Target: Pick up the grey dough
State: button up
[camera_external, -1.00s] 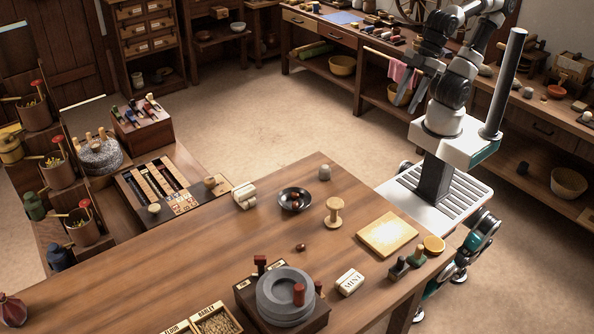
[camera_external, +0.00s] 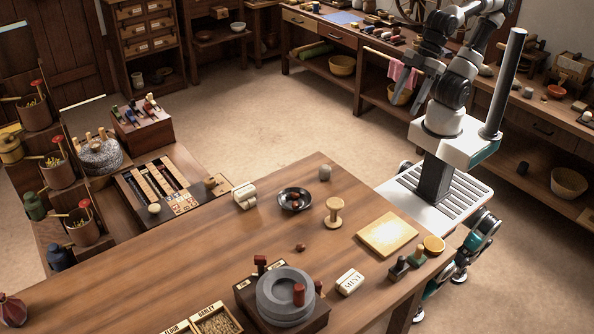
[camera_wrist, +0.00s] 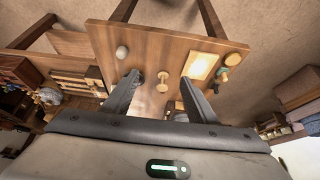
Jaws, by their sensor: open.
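The grey dough (camera_external: 325,173) appears as a small rounded grey lump near the far edge of the wooden table (camera_external: 215,245). It sits right of the dark bowl (camera_external: 294,200). In the wrist view the grey dough (camera_wrist: 122,52) lies at upper left, apart from my fingers. My gripper (camera_external: 405,108) is raised in the air, beyond and to the right of the dough in the outside view. In the wrist view my gripper (camera_wrist: 160,75) has its two fingers spread with nothing held between them.
A wooden spool (camera_external: 333,212) stands near the dough, with a pale board (camera_external: 388,235) to its right. A white MINT block (camera_external: 350,282) and a grey round stone (camera_external: 285,296) are nearer the front. The table around the dough is mostly clear.

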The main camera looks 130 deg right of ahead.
jog(key=w+r+n+g+p, duration=0.2)
jog(key=w+r+p, duration=0.3)
jog(key=w, duration=0.1)
jog(key=n+g+b, duration=0.1)
jog(key=n+g, duration=0.3)
jog(key=n, duration=0.2)
send_over(325, 166)
notch_tip(325, 166, down, 14)
jog(key=r, duration=0.1)
jog(key=f+b, duration=0.1)
jog(key=f, duration=0.3)
jog(key=f+b, duration=0.1)
jog(key=f, duration=0.3)
jog(key=f+b, duration=0.1)
jog(key=f, duration=0.3)
jog(key=shift+w+d+f, duration=0.15)
jog(key=shift+w+d, duration=0.05)
jog(key=shift+w, duration=0.1)
jog(key=shift+s+a+f+b, duration=0.15)
jog(key=shift+f+b, duration=0.5)
jog(key=shift+f, duration=0.9)
jog(key=shift+s+a+f+b, duration=0.15)
jog(key=shift+f+b, duration=0.45)
jog(key=shift+f, duration=0.9)
jog(key=shift+r, duration=0.1)
jog(key=c, duration=1.2)
jog(key=shift+o, duration=0.2)
